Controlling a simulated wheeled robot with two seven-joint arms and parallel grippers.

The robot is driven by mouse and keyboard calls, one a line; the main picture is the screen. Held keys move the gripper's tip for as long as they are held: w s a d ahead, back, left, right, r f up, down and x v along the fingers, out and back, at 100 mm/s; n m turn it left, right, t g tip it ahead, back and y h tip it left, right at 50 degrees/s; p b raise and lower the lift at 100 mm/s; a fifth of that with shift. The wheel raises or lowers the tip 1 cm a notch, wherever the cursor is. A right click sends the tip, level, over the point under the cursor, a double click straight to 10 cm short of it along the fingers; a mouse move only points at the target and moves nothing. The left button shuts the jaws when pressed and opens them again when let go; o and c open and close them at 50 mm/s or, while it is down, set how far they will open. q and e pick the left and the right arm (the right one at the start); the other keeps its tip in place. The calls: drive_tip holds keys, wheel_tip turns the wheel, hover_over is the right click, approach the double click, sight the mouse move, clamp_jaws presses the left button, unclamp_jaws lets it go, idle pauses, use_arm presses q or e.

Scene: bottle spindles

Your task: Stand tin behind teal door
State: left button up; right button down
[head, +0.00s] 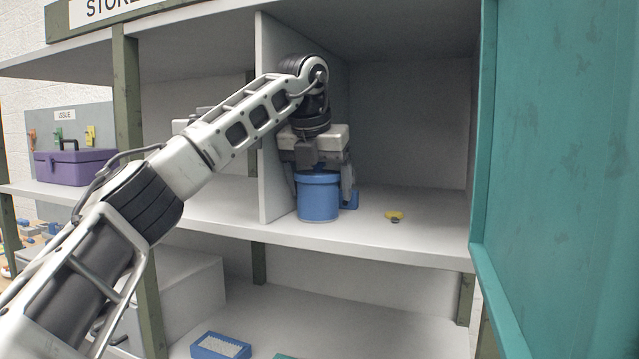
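A blue cylindrical tin (318,199) stands upright on the shelf in the compartment beside the open teal door (555,170), close to the white divider on its left. My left gripper (320,190) points down over the tin, one finger on each side of it. The fingers look spread wide, with a thin gap to the tin; contact on the far side is hidden. A small blue piece shows behind the right finger, and I cannot tell if it belongs to the tin. My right gripper is not in view.
The divider (277,120) stands close left of my gripper. A purple box (75,166) is in the left bay. A blue tray (220,346) is on the lower shelf. The compartment's right side is clear.

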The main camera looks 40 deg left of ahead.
sight(315, 174)
use_arm(q)
drive_tip(key=shift+r, duration=0.25)
drive_tip(key=shift+s+r, duration=0.1)
drive_tip(key=shift+r, duration=0.2)
drive_tip(key=v, duration=0.4)
drive_tip(key=shift+s+d+r, duration=0.15)
drive_tip(key=shift+r, duration=0.1)
drive_tip(key=shift+s+d+f+b, duration=0.1)
drive_tip(key=shift+s+f+b, duration=0.1)
drive_tip(key=shift+s+b, duration=0.25)
drive_tip(key=shift+s+d+f+b, duration=0.15)
drive_tip(key=shift+s+f+b, duration=0.05)
drive_tip(key=shift+s+b, duration=0.2)
drive_tip(key=s+d+b, duration=0.1)
drive_tip(key=s+d, duration=0.1)
drive_tip(key=s, duration=0.7)
drive_tip(key=shift+s+d+r, duration=0.2)
drive_tip(key=shift+s+d, duration=0.2)
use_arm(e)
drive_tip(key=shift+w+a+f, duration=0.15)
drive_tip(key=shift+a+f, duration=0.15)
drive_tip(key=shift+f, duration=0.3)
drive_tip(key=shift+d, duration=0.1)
